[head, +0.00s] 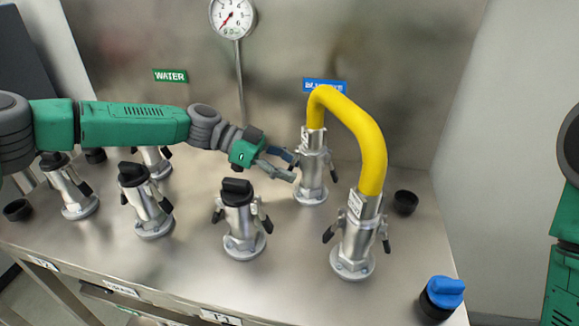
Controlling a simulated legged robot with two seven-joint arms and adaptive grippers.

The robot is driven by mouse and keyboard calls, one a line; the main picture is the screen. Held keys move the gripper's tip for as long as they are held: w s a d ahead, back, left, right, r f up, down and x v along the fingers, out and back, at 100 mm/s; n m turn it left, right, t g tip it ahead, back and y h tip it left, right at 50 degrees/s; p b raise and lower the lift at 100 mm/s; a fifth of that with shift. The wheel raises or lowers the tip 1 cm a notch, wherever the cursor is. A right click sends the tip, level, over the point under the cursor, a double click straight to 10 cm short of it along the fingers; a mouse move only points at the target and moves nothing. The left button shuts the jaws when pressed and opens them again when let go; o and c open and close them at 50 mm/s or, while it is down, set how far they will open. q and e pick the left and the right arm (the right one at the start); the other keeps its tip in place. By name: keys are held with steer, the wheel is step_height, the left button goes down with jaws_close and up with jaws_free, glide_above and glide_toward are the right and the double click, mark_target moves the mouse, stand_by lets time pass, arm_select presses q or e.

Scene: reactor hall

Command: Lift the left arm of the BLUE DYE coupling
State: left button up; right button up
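The BLUE DYE coupling (313,178) is a silver fitting on the steel bench, under a blue label (324,85) that the yellow hose partly covers. Its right arm (334,173) is black-tipped and hangs down close to the body. Its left arm is not clearly seen, as my gripper is in front of that side. My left gripper (294,168) is at the coupling's left side, its two fingers spread apart with their tips close to the body. I cannot tell whether they touch it. My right gripper is out of view.
The yellow hose (366,130) arches from this coupling to a front coupling (354,240). Several black-capped couplings (240,222) stand to the left. A black cap (405,202) and a blue-topped cap (442,294) are at the right. A gauge (232,17) and WATER label (170,76) are behind.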

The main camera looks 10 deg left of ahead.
arm_select(q)
jaws_close()
steer(key=shift+a+r, duration=0.1)
steer(key=shift+r, duration=0.05)
steer(key=y+p, duration=0.1)
steer(key=r+y+p, duration=0.1)
steer(key=shift+a+y+p, duration=0.3)
steer(key=shift+p, duration=0.05)
steer(key=shift+w+a+r+y+p, duration=0.1)
steer(key=shift+a+r+y+p, duration=0.3)
steer(key=shift+y+p, duration=1.5)
steer(key=shift+s+a+r+y+p, duration=0.1)
steer(key=shift+r+y+p, duration=0.55)
steer(key=shift+y+p, duration=1.25)
steer(key=shift+w+a+r+y+p, duration=0.1)
steer(key=shift+a+r+y+p, duration=0.3)
steer(key=shift+y+p, duration=1.5)
steer(key=shift+d+r, duration=0.1)
steer(key=shift+d, duration=0.05)
jaws_free()
steer(key=shift+d, duration=0.1)
